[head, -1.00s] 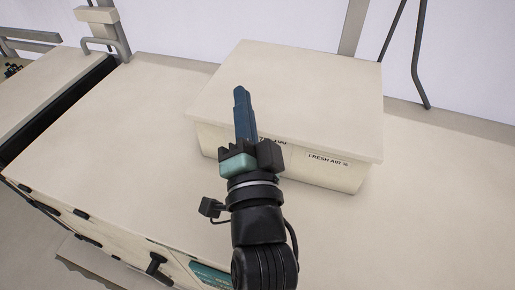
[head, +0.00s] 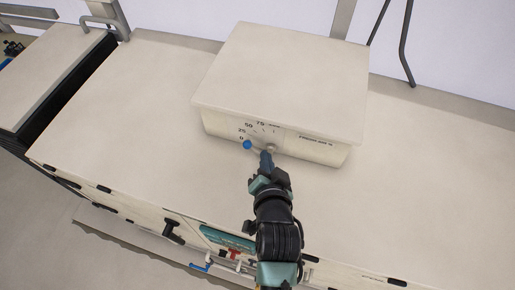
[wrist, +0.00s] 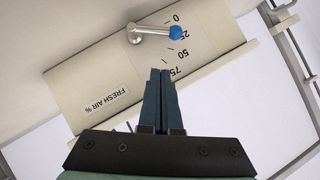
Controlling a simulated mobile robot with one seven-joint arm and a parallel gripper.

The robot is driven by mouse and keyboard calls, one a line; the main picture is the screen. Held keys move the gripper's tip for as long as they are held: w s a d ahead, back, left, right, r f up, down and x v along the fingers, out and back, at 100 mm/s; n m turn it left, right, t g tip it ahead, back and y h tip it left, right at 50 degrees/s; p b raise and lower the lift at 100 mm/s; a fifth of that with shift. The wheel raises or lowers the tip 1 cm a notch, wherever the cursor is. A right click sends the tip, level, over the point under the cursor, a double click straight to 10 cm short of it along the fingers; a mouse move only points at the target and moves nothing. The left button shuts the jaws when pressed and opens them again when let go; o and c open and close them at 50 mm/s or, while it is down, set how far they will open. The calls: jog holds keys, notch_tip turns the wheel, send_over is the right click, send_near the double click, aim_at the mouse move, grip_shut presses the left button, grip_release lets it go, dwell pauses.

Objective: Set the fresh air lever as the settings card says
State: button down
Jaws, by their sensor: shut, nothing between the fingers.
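The fresh air lever is a silver arm (wrist: 152,31) with a blue knob (head: 247,144); the knob also shows in the wrist view (wrist: 176,32). It sits on the front of a cream box (head: 285,65) beside a scale marked 0, 25, 50, 75 and more. The knob is at the low end, around 0 to 25; the two views differ, so I cannot tell exactly. My gripper (head: 266,156) is shut and empty, in front of the box near the lever's pivot. In the wrist view its fingertips (wrist: 160,72) appear beside the 75, apart from the knob. I see no readable settings card.
A FRESH AIR % label (wrist: 103,97) is on the box's front. Below, the cabinet front carries a teal panel (head: 228,238), red and blue levers (head: 203,266) and black handles (head: 173,232). The cream top left of the box is clear.

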aim_at(259, 152)
jog(key=w+f, duration=0.1)
jog(key=w+a+f+p, duration=0.1)
jog(key=w, duration=0.1)
jog(key=w+f, duration=0.1)
jog(key=f, duration=0.1)
jog(key=shift+w+a+f, duration=0.1)
jog(key=shift+w+a, duration=0.15)
jog(key=shift+w, duration=0.05)
jog(key=shift+w+a+f+p, duration=0.15)
jog(key=shift+a+f+p, duration=0.1)
jog(key=shift+f+p, duration=0.15)
